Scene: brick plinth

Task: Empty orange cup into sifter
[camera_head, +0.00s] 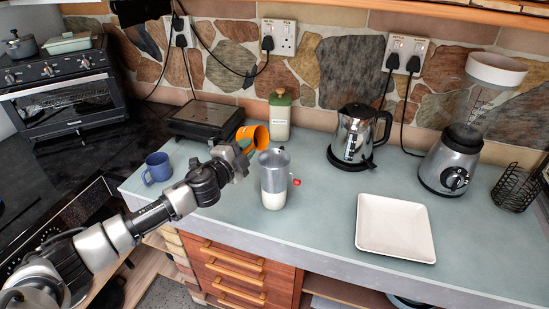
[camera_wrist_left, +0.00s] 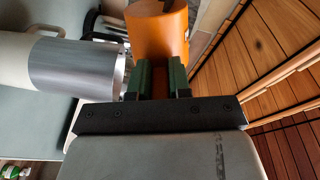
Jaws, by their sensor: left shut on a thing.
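The orange cup (camera_head: 254,134) is held in the air, tilted, just behind and left of the sifter. Its contents cannot be made out. My left gripper (camera_head: 246,147) is shut on it. In the left wrist view the orange cup (camera_wrist_left: 158,35) is beyond the green-padded fingers of my left gripper (camera_wrist_left: 163,80). The sifter appears to be the upright silver cylinder (camera_head: 273,163) with a whitish lower part and a small red knob, standing on the counter. Its silver wall (camera_wrist_left: 75,68) is left of the cup in the left wrist view. My right gripper is not in view.
A blue mug (camera_head: 157,168) stands at the counter's left edge. A dark flat grill (camera_head: 204,117) and a green canister (camera_head: 280,114) are behind. A kettle (camera_head: 356,136), a square white plate (camera_head: 394,227) and a blender (camera_head: 450,160) stand right. Counter between sifter and plate is clear.

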